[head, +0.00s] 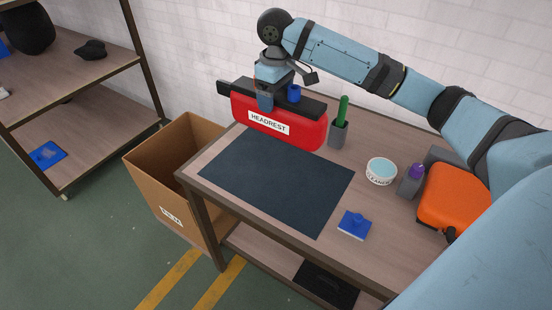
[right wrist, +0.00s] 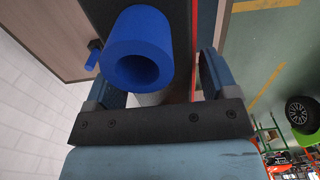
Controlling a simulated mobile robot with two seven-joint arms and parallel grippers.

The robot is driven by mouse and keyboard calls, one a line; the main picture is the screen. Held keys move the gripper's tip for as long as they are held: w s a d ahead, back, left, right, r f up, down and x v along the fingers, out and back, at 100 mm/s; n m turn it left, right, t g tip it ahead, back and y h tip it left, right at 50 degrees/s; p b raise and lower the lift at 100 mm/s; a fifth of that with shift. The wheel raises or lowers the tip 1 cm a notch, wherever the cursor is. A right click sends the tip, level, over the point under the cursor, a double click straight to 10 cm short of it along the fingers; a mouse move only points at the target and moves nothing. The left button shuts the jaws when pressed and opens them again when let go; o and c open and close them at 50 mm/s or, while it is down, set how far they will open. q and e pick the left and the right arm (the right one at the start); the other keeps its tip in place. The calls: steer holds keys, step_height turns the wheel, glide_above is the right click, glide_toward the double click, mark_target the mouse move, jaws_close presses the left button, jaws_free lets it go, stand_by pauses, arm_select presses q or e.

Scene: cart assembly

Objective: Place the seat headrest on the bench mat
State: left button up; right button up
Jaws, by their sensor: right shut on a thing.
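The seat headrest (head: 300,132) is a red block with a black back and a white "HEADREST" label. It is upright at the far edge of the dark bench mat (head: 275,185); I cannot tell whether its underside touches the mat or the bench. My right gripper (head: 272,98) is above it, shut on its upper part near a blue tube (head: 294,93). In the right wrist view the hollow blue tube (right wrist: 137,48) shows between the fingers, beside the headrest's black and red edge. My left gripper is out of view. The mat is otherwise bare.
On the bench to the right are a green-handled item in a grey holder (head: 338,132), a round tub (head: 381,171), a purple-topped item (head: 413,180), an orange seat (head: 450,198) and a blue block (head: 354,224). A cardboard box (head: 165,165) stands left of the bench.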

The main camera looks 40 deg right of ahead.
step_height(320, 180, down, 17)
steer(key=b, duration=0.1)
steer(key=shift+r, duration=0.2)
stand_by(0.3)
steer(key=o, duration=1.5)
steer(key=shift+f, duration=0.1)
step_height(320, 180, up, 11)
steer(key=shift+r+p, duration=0.1)
steer(key=shift+p, duration=0.25)
steer(key=shift+r, duration=0.5)
